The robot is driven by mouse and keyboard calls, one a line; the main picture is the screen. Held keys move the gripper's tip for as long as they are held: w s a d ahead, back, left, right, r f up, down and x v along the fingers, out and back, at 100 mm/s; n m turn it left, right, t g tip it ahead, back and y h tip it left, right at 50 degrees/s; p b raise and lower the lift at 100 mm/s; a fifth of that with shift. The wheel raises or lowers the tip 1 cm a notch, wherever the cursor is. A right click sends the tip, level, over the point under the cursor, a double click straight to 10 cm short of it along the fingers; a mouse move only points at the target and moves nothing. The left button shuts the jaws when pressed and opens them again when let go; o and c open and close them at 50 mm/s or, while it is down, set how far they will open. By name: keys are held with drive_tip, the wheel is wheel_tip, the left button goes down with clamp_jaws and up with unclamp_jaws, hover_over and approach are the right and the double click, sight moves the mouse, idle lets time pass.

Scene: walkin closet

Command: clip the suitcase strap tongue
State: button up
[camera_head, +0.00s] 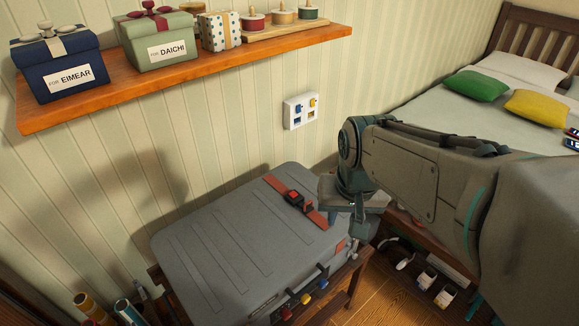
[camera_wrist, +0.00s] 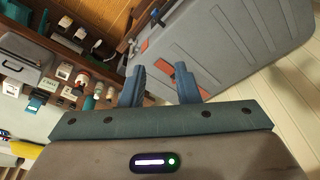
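The grey suitcase (camera_head: 220,245) lies flat on a wooden stand. An orange-red strap (camera_head: 275,184) crosses its lid, with a dark buckle (camera_head: 295,201) that has a red part in it. I cannot tell from here whether the tongue is in the buckle. The suitcase also shows in the wrist view (camera_wrist: 230,60), with an orange strap piece (camera_wrist: 157,51) beyond my fingers. My gripper (camera_wrist: 160,69) is open with two blue fingers apart and nothing seen between them. In the head view my wrist is beside the suitcase's right end, and the fingertips are hard to make out.
A shelf (camera_head: 190,77) with gift boxes runs along the wall above. A white wall panel (camera_head: 300,111) is behind the suitcase. A bench (camera_head: 403,232) with items below and a bed (camera_head: 450,100) stand to the right. Rolled tubes (camera_head: 92,308) stand at the front left.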

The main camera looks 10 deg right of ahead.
drive_tip(key=w+f+m+g+b, duration=0.15)
drive_tip(key=w+m, duration=0.35)
drive_tip(key=w, duration=1.1)
drive_tip(key=m+b, duration=0.2)
drive_tip(key=m, duration=0.3)
hover_over(308, 206)
wheel_tip(308, 206, down, 10)
drive_tip(key=shift+n+g, duration=0.3)
drive_tip(key=shift+g, duration=0.15)
drive_tip(key=f, duration=1.3)
drive_tip(key=shift+s+d+f+p, duration=0.15)
drive_tip(key=shift+s+d+p, duration=0.05)
drive_tip(key=shift+s+p, duration=0.1)
